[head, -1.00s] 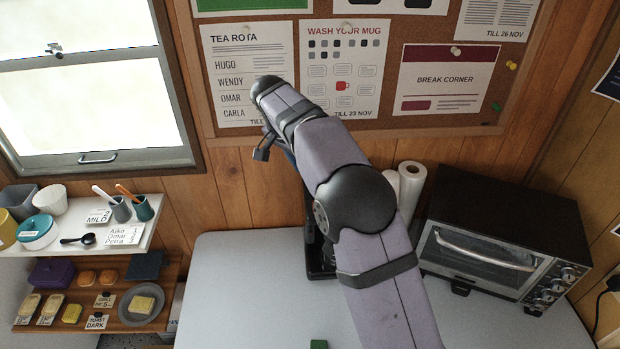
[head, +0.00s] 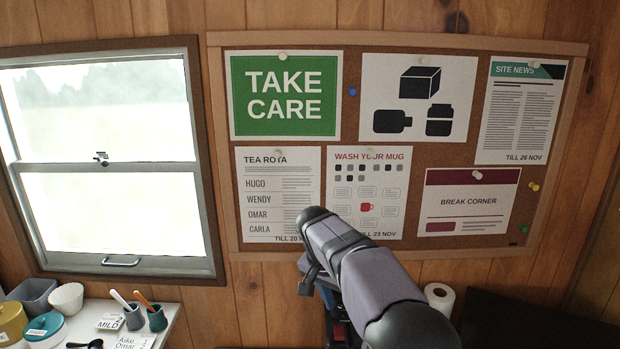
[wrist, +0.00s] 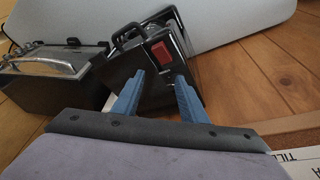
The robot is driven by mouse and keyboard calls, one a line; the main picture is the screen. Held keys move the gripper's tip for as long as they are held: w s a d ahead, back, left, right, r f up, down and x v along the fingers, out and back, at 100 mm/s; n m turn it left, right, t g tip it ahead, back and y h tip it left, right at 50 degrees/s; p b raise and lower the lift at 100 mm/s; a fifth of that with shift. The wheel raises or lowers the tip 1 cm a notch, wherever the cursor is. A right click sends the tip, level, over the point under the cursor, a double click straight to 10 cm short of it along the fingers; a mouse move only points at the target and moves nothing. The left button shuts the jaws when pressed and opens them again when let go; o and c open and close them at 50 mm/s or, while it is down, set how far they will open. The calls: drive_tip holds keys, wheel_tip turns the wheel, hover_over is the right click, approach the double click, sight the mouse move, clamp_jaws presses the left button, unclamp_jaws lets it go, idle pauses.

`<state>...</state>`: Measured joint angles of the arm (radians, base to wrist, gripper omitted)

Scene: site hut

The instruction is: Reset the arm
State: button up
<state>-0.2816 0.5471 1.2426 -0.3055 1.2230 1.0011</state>
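My arm rises in front of the notice board in the head view, its grey and lilac links bent at a dark joint. My gripper shows in the wrist view (wrist: 158,88) as two blue fingers set apart, with nothing seen between their tips. Behind the fingers in the wrist view is a dark appliance with a red switch (wrist: 160,50) and a black handle. In the head view the fingers are mostly hidden behind the arm.
The notice board (head: 592,50) hangs on the wood wall behind the arm. A window (head: 110,165) is at the left. A shelf (head: 172,322) with pots and cards is below it. A paper roll (head: 440,297) stands right of the arm. The toaster oven (wrist: 50,85) shows in the wrist view.

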drive_tip(key=s+d+f+n+y, duration=0.1)
drive_tip(key=s+f, duration=0.3)
drive_tip(key=s, duration=0.6)
drive_tip(key=s+d+f+n+g, duration=0.1)
drive_tip(key=s+d+f+n, duration=0.2)
drive_tip(key=s, duration=0.7)
drive_tip(key=s+d+f+n+g+y, duration=0.1)
drive_tip(key=s+d+f+n, duration=0.2)
drive_tip(key=s, duration=0.7)
wheel_tip(320, 180, down, 2)
drive_tip(key=shift+d+f+y, duration=0.15)
drive_tip(key=shift+d+y, duration=0.15)
drive_tip(key=shift+d, duration=0.05)
drive_tip(key=shift+s, duration=0.1)
